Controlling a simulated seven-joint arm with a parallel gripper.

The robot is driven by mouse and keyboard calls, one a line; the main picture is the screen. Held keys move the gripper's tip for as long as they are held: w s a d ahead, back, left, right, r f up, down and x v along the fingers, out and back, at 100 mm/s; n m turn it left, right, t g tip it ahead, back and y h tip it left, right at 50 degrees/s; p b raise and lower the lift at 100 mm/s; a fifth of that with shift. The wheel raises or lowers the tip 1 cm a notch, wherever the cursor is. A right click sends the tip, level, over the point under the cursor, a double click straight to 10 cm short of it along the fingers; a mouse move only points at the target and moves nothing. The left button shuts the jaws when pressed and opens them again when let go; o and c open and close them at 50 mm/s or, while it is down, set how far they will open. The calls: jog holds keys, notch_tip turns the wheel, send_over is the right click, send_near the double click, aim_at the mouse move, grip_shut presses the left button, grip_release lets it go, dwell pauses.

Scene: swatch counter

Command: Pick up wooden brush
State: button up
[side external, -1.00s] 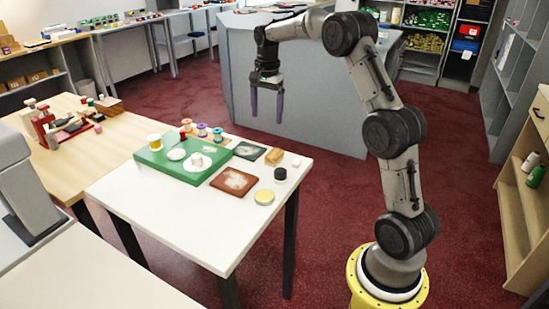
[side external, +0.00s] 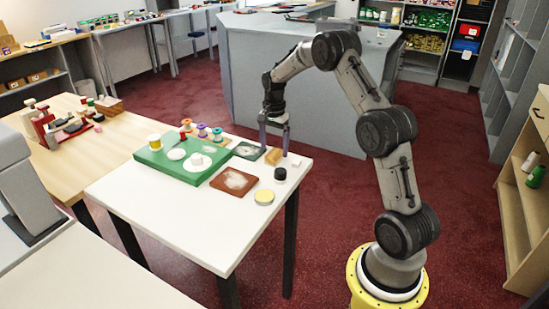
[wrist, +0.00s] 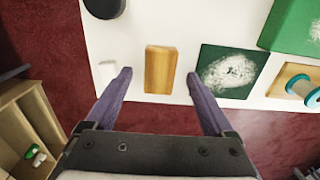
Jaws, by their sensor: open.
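The wooden brush (wrist: 160,69) is a light brown block lying on the white table in the wrist view. It also shows near the table's far right edge in the side external view (side external: 273,156). My gripper (wrist: 159,78) has two purple fingers, open and apart, with the brush between their lines and nothing held. In the side external view my gripper (side external: 274,150) points down at the brush, one finger on each side of it. I cannot tell how far the fingertips are above the table.
A black round pot (side external: 280,174), a brown powdered board (side external: 234,181) and a green board (side external: 156,160) share the white table (side external: 170,220).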

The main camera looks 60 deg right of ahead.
jog(key=shift+d+f, duration=0.1)
jog(key=shift+f, duration=1.35)
grip_shut()
